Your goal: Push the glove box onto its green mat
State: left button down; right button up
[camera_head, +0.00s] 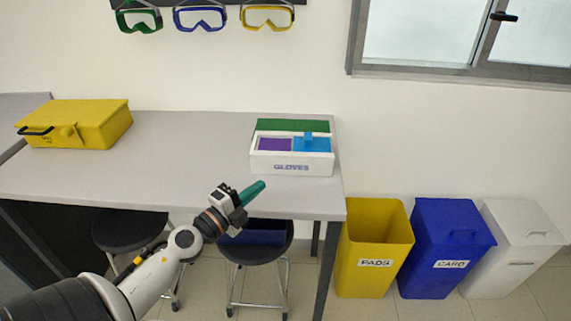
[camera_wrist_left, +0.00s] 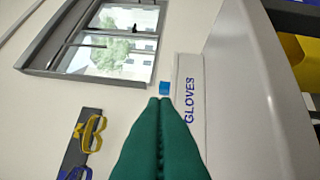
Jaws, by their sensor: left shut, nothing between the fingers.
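The white glove box (camera_head: 290,168), marked GLOVES, stands upright near the right end of the grey table. It has a purple compartment and a blue one with a blue piece sticking up. The green mat (camera_head: 292,125) shows behind the box; the box hides its front part, so I cannot tell how far they overlap. My left gripper (camera_head: 254,191), with green fingers, is shut and empty in front of the box, apart from it. In the left wrist view the shut fingers (camera_wrist_left: 162,105) point toward the box (camera_wrist_left: 189,95). My right gripper is not in view.
A yellow case (camera_head: 85,125) sits at the table's left. The table (camera_head: 190,160) is clear between case and glove box. Stools (camera_head: 258,250) stand below the front edge. A yellow bin (camera_head: 373,250), a blue bin (camera_head: 445,250) and a white bin (camera_head: 520,255) stand to the right.

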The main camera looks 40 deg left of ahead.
pick_arm(q)
jog(key=f+m+g+h, duration=0.1)
jog(key=m, duration=0.1)
jog(key=p, duration=0.2)
send_near(296, 157)
jog(key=w+d, duration=0.2)
jog(key=d, duration=0.1)
jog(key=shift+w+d+r, duration=0.1)
jog(key=shift+w+d, duration=0.05)
jog(key=shift+w, duration=0.25)
jog(key=shift+w+a+f+b, duration=0.25)
jog(key=shift+w+a+b, duration=0.5)
jog(key=shift+w, duration=0.25)
jog(key=shift+w+a+r, duration=0.1)
jog(key=shift+w+a, duration=0.3)
jog(key=shift+w, duration=0.15)
